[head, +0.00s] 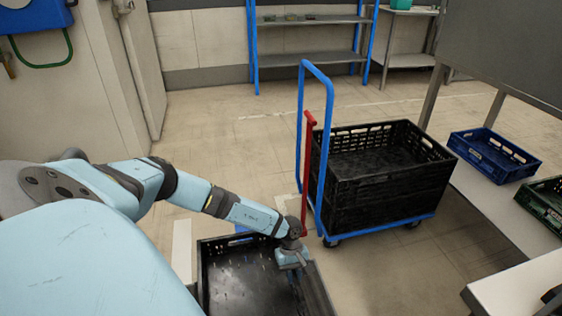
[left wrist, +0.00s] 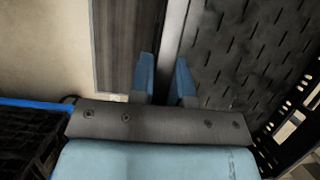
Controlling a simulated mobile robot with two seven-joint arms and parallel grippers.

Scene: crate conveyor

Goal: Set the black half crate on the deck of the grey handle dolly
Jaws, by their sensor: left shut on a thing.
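A black half crate (head: 235,290) is at the bottom of the head view, cut off by the frame edge. My left gripper (head: 292,262) is at its right wall. In the left wrist view my two blue fingers (left wrist: 166,82) are on either side of this wall, and the slotted black crate floor (left wrist: 235,60) shows to the right. What lies beneath the crate is hidden. A dolly with a tall blue handle (head: 302,95) and blue deck edge (head: 385,227) carries a larger black crate (head: 385,190). I see no dolly with a grey handle. My right gripper is out of view.
A red lever (head: 308,150) stands by the blue handle. A blue crate (head: 493,155) and a green crate (head: 545,205) sit on the surface at right. A blue-framed shelf (head: 305,57) is at the back. Open floor (head: 240,150) lies between.

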